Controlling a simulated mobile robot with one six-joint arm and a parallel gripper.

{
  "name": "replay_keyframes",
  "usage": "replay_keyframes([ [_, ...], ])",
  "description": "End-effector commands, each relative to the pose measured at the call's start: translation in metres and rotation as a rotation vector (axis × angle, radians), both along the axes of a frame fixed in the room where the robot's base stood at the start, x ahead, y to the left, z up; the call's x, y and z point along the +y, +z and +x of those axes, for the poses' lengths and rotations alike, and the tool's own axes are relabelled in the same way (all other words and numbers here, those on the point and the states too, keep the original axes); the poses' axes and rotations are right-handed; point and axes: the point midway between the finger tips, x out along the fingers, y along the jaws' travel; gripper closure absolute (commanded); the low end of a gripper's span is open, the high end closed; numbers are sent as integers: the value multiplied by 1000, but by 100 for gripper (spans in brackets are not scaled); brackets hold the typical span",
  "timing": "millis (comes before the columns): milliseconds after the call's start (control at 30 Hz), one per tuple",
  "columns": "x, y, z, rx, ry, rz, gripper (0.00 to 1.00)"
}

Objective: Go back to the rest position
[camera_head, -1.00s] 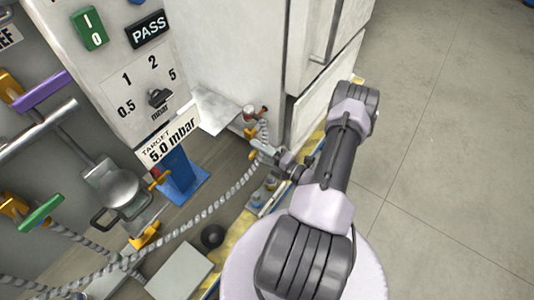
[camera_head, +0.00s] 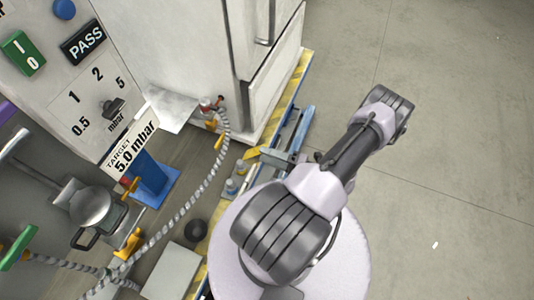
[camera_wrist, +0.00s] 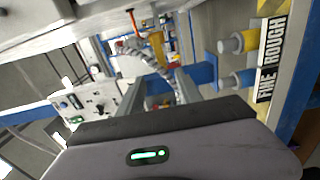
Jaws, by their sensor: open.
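My gripper (camera_head: 268,155) shows in the head view at the left end of my arm, over the yellow-edged side of the bench. In the wrist view its two fingers (camera_wrist: 148,95) stand apart with a gap between them, and I see nothing held. The braided hose (camera_head: 205,185) runs from a fitting (camera_head: 208,105) near the white cabinet down to the lower left. It also shows beyond the fingers in the wrist view (camera_wrist: 150,62), apart from them as far as I can tell.
The control panel with a dial (camera_head: 113,108) and a "TARGET 5.0 mbar" sign (camera_head: 130,145) stands at left. A white cabinet (camera_head: 190,45) stands behind. A black knob (camera_head: 195,230) is on the bench. In the wrist view, a "FINE ROUGH" label (camera_wrist: 271,58) is at right. Open floor (camera_head: 440,150) lies right.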

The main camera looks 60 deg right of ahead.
Motion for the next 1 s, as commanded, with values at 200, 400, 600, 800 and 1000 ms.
replay_keyframes([
  [200,0,4,3,4,21,-20,58],
  [400,24,93,62,46,520,-498,58],
  [600,123,213,118,-145,1256,-1296,58],
  [800,234,306,111,-676,1811,-2170,58],
  [1000,300,364,77,917,-1288,1998,58],
])
